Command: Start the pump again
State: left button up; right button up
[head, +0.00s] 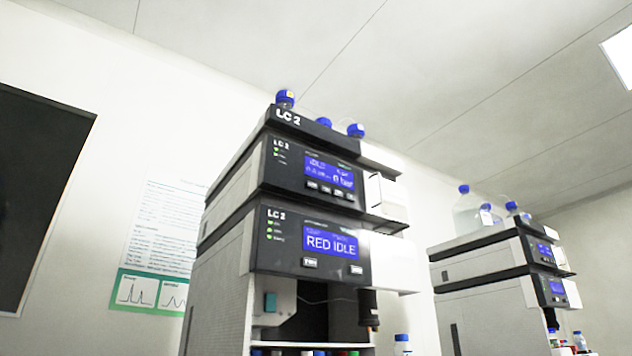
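The LC 2 stack (225,250) stands in the middle of the head view. Its upper module (300,175) has a dark front with a blue screen (330,173) that reads IDLE, with a bar reading that looks like 0. A row of small buttons (325,189) sits under that screen. The module below it (290,242) has a blue screen (332,243) reading RED IDLE, with two buttons, one at the left (310,262) and one at the right (356,269). Small green lights show beside both LC 2 labels. Neither gripper is in view.
Blue-capped bottles (286,97) stand on top of the stack. A second, similar stack (485,290) stands to the right, with clear bottles (468,212) on top. A chart poster (160,245) and a dark board (35,180) hang on the left wall. Coloured caps show low down.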

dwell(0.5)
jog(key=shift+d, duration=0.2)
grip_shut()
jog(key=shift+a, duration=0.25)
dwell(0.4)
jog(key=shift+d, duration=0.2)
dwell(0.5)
